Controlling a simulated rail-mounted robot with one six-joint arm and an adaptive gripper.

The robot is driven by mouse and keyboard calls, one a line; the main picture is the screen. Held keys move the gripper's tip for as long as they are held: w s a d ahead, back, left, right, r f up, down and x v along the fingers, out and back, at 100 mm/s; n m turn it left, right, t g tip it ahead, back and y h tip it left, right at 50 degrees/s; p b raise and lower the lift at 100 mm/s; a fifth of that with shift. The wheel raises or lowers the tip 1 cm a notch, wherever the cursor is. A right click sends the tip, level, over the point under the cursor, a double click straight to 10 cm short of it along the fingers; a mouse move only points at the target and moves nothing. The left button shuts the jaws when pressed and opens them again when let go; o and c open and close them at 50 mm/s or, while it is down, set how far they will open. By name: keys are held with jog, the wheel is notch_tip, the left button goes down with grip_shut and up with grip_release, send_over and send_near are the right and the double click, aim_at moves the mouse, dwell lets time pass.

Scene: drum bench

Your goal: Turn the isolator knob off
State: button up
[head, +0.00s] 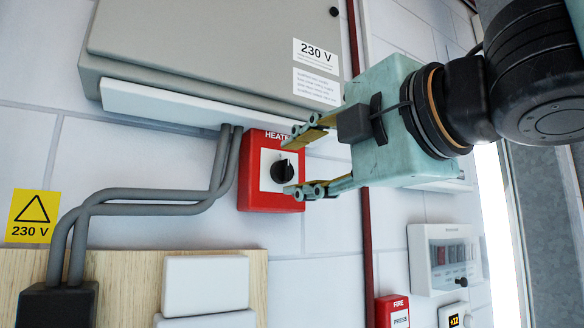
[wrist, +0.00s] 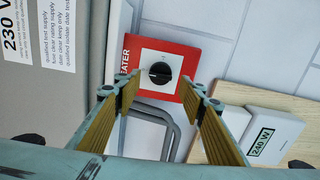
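The isolator is a red box (head: 252,190) marked HEATER on the wall, with a white plate and a round black knob (head: 282,171) that has a pale pointer line. In the wrist view the knob (wrist: 160,73) sits on the white plate of the red box (wrist: 190,98), just beyond the fingertips and between them. My gripper (head: 297,162) is open, its fingers in front of the box, one above and one below the knob in the head view. The fingers appear apart from the knob. In the wrist view my gripper (wrist: 162,90) holds nothing.
A grey 230 V cabinet (head: 190,50) with a white ledge is above the red box. Grey conduits (head: 150,195) run left from it. A wooden board (head: 120,270) with white boxes is below. A red pipe (head: 367,225) and a red fire call point (head: 392,312) are to the right.

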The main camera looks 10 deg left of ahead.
jog(key=v, duration=0.8)
dwell(0.6)
jog(key=shift+s+d, duration=0.1)
jog(key=shift+d, duration=0.05)
dwell(0.5)
jog(key=w+d+f+m+t+h, duration=0.2)
jog(key=w+d+m+h, duration=0.25)
jog(key=d, duration=0.25)
jog(key=w+d+f+m+t+h, duration=0.2)
jog(key=w+d+f+m+h, duration=0.1)
jog(key=d+m, duration=0.35)
jog(key=s+d+f+m+g+h, duration=0.1)
jog(key=d+f+m+g+h, duration=0.3)
jog(key=d+f+m, duration=0.65)
jog(key=s+d+f+m+g+h, duration=0.1)
jog(key=s+d+f+g, duration=0.15)
jog(key=s+f, duration=0.45)
jog(key=s+d+f+m+g+h, duration=0.1)
jog(key=s+d+f+g+h, duration=0.15)
jog(key=f, duration=0.95)
jog(key=s+a+f+m+g+y, duration=0.3)
jog(key=s+a+f+g, duration=0.1)
jog(key=s+f, duration=0.8)
jog(key=shift+s+a+m, duration=0.35)
jog(key=shift+s, duration=0.15)
